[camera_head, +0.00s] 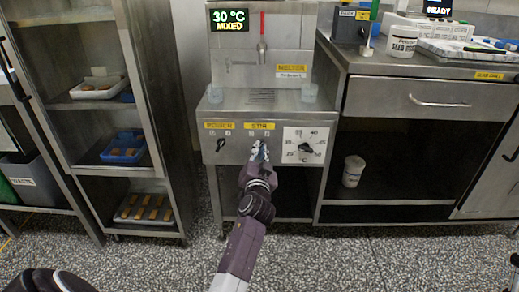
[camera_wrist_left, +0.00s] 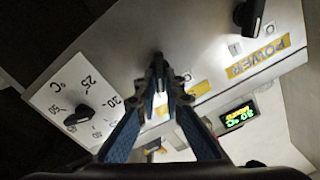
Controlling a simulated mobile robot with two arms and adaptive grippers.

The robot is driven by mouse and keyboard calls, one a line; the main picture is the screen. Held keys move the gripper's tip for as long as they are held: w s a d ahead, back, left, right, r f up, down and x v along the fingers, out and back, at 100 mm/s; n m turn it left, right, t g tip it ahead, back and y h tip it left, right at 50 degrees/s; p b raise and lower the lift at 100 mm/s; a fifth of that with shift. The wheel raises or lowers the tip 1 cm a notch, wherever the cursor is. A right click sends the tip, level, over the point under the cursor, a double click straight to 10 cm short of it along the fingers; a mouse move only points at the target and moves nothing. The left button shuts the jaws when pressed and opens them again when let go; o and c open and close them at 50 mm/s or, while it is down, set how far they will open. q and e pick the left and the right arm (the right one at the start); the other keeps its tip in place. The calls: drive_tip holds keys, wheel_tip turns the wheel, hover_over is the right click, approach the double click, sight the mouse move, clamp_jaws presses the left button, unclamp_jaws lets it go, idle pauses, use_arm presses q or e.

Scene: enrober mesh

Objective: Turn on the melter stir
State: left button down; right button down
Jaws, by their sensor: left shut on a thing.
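The steel melter (camera_head: 218,105) stands at the centre of the head view, with a yellow STIR label (camera_head: 260,126) on its front panel. My left gripper (camera_head: 260,150) is at the panel just below that label. In the left wrist view, the fingers of my left gripper (camera_wrist_left: 160,78) are closed together around the dark stir knob (camera_wrist_left: 158,57), whose lower part they hide. The knob's setting cannot be made out. The display (camera_head: 229,20) on the melter reads 30 °C and MIXED.
The power knob (camera_head: 220,144) sits left of my gripper and the temperature dial (camera_head: 306,147) close on its right. A shelf rack (camera_head: 147,100) with trays stands at left. A steel counter (camera_head: 380,65) with a drawer stands at right. The speckled floor in front is clear.

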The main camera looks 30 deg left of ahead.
use_arm(q)
drive_tip(key=c, duration=2)
unclamp_jaws()
drive_tip(key=shift+c, duration=0.2)
drive_tip(key=v, duration=0.7)
drive_tip(key=shift+s, duration=0.25)
drive_tip(key=shift+d, duration=0.15)
